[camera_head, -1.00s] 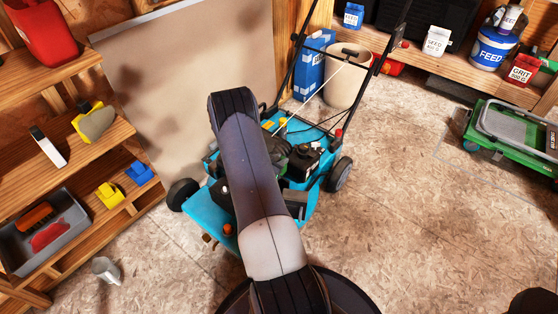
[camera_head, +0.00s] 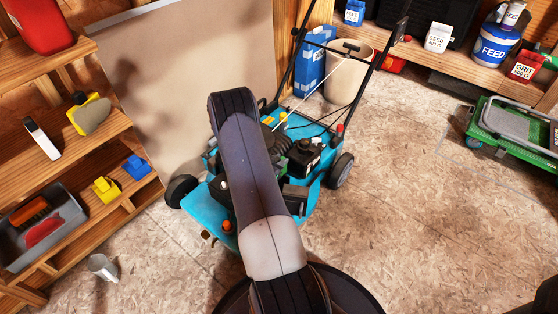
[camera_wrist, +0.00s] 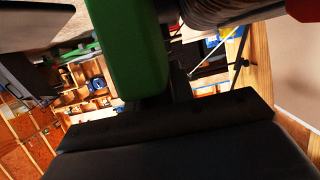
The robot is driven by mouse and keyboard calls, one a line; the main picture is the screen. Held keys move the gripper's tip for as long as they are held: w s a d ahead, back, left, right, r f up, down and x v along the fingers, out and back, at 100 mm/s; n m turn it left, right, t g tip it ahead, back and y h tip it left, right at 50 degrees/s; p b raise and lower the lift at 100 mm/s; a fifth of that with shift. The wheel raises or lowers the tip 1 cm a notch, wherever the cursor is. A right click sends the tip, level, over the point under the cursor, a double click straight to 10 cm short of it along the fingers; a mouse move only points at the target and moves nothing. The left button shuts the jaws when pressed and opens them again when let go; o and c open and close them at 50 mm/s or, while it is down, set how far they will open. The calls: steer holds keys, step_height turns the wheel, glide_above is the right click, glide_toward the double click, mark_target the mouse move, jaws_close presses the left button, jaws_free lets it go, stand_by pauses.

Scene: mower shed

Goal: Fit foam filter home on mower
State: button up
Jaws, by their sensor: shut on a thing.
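The turquoise mower (camera_head: 219,203) stands on the floor in the middle of the head view, its handle rising to the back right. My arm reaches over its deck and hides part of the engine and my gripper there. In the wrist view my gripper (camera_wrist: 165,100) is a dark body at the bottom, shut on a green block (camera_wrist: 130,45) that looks like the foam filter. Its far end runs out of the picture. A sliver of green also shows beside my arm in the head view. The filter's seat on the mower cannot be made out.
Wooden shelves at left hold a red can (camera_head: 38,22), yellow and blue items and a grey tray (camera_head: 68,207). A metal cup (camera_head: 102,267) lies on the floor. Behind stand a beige bin (camera_head: 347,75) and a blue box (camera_head: 311,66). A green cart (camera_head: 510,135) is at right. Floor right of the mower is clear.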

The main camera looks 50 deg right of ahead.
steer(key=shift+f+b, duration=1.95)
steer(key=shift+f, duration=0.35)
steer(key=shift+s+a+f+b, duration=0.15)
steer(key=shift+f+b, duration=0.6)
steer(key=shift+f, duration=0.05)
steer(key=shift+s+a+f+b, duration=0.1)
steer(key=shift+f+b, duration=0.6)
steer(key=shift+f, duration=0.1)
steer(key=shift+s+d+f, duration=0.15)
steer(key=shift+d+f, duration=0.05)
steer(key=shift+f, duration=0.05)
steer(key=o, duration=1)
steer(key=shift+b, duration=0.3)
steer(key=shift+o, duration=0.2)
steer(key=shift+a, duration=0.1)
steer(key=a+r+p, duration=0.4)
steer(key=a+r, duration=0.2)
steer(key=a, duration=0.3)
steer(key=shift+r+m+h, duration=0.4)
